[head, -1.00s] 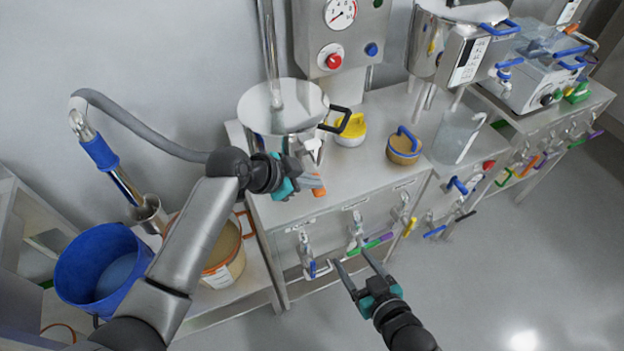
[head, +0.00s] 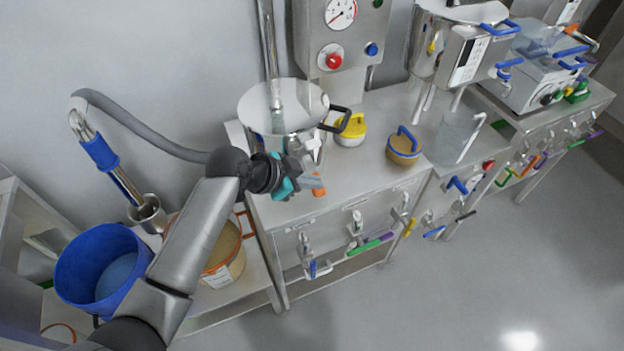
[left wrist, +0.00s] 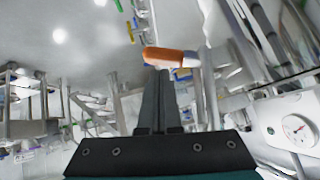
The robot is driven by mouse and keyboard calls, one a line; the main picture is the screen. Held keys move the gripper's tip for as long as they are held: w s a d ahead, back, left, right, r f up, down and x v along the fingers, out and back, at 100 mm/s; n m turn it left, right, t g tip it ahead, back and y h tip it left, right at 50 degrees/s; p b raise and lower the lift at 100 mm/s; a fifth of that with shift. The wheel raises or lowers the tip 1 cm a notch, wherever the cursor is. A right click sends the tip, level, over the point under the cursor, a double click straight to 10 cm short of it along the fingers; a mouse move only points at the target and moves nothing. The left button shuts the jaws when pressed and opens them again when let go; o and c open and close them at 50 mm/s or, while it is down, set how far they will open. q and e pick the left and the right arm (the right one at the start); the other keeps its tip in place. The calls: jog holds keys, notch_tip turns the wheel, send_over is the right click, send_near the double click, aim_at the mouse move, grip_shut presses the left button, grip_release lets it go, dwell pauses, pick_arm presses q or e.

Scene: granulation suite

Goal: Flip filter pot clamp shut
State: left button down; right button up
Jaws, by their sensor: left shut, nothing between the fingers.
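The steel filter pot (head: 283,122) stands at the left end of the bench, its flat round lid on top and a black handle on its right side. A clamp lever with an orange grip (head: 319,191) shows low at the pot's front. My left gripper (head: 312,183) is shut and empty, its fingertips right beside the orange grip. In the left wrist view the orange grip (left wrist: 170,57) lies across just beyond the closed fingertips (left wrist: 158,72); I cannot tell whether they touch. The gripper partly hides the clamp's body. My right gripper is out of view.
A yellow-handled weight-like item (head: 351,130) and a blue-handled tan one (head: 404,148) stand right of the pot. Valves with coloured levers (head: 356,228) line the bench front. A blue bucket (head: 93,262) stands at lower left. Floor at right is clear.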

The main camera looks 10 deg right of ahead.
aim_at(313, 193)
pick_arm(q)
jog(key=shift+f+t, duration=0.2)
jog(key=shift+t, duration=0.1)
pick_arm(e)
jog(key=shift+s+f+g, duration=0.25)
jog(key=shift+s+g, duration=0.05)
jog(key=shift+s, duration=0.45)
pick_arm(q)
jog(key=shift+s+f+m+t, duration=0.1)
jog(key=shift+f+m+t, duration=0.2)
jog(key=shift+f, duration=0.05)
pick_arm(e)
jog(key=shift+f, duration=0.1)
pick_arm(q)
jog(key=shift+f+m+t+y+b, duration=0.3)
jog(key=shift+f+m+t+b, duration=0.35)
jog(key=shift+f+t, duration=0.35)
jog(key=shift+f+m+t+b, duration=0.35)
jog(key=shift+f+t+b, duration=0.2)
jog(key=shift+t, duration=0.15)
jog(key=shift+w+a+f+m+t+b, duration=0.2)
jog(key=shift+w+f+m+t+b, duration=0.6)
jog(key=shift+t, duration=0.4)
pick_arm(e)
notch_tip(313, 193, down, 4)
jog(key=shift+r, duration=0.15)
pick_arm(q)
jog(key=shift+f, duration=0.3)
